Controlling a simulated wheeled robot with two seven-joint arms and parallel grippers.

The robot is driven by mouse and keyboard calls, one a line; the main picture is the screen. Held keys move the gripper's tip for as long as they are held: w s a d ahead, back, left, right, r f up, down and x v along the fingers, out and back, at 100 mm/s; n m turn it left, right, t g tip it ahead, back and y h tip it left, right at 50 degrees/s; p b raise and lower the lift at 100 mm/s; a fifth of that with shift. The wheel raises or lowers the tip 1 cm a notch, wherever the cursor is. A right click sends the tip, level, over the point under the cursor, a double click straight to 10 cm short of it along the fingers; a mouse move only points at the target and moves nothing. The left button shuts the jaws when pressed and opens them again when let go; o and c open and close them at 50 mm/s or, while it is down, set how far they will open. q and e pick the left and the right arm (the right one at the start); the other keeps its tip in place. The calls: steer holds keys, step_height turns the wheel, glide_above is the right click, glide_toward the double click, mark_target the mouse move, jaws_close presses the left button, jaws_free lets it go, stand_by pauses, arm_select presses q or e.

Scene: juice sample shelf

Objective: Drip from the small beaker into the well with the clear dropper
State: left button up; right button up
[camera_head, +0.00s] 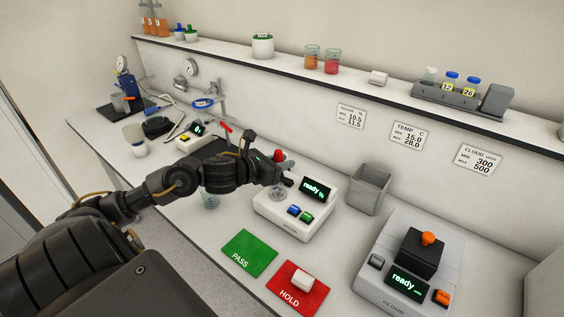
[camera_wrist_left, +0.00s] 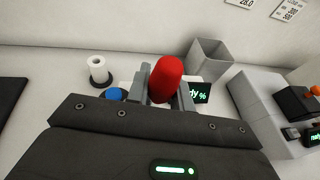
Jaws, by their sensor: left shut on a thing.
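My left gripper (camera_head: 286,180) is shut on the red-topped dropper (camera_head: 278,155). Its red bulb (camera_wrist_left: 167,78) stands up between the fingers (camera_wrist_left: 160,88) in the left wrist view. The dropper's lower part and tip are hidden or too small to make out. The gripper is over the left part of the white meter (camera_head: 297,226) with the "ready %" display. A round, glassy well (camera_head: 278,192) shows just below the fingers; I cannot tell whether the tip touches it. A small clear beaker (camera_head: 209,200) stands on the counter, partly behind my left arm. My right gripper is out of view.
A grey open bin (camera_head: 369,185) stands behind and right of the meter. The green PASS mat (camera_head: 249,253) and red HOLD mat (camera_head: 298,290) lie in front. The CLOUD meter (camera_head: 375,287) is at right. A shelf (camera_head: 345,78) runs along the wall above.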

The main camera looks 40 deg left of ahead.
mark_target(280, 150)
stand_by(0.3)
arm_select(q)
steer(key=shift+r+p, duration=1.25)
steer(key=shift+r, duration=0.75)
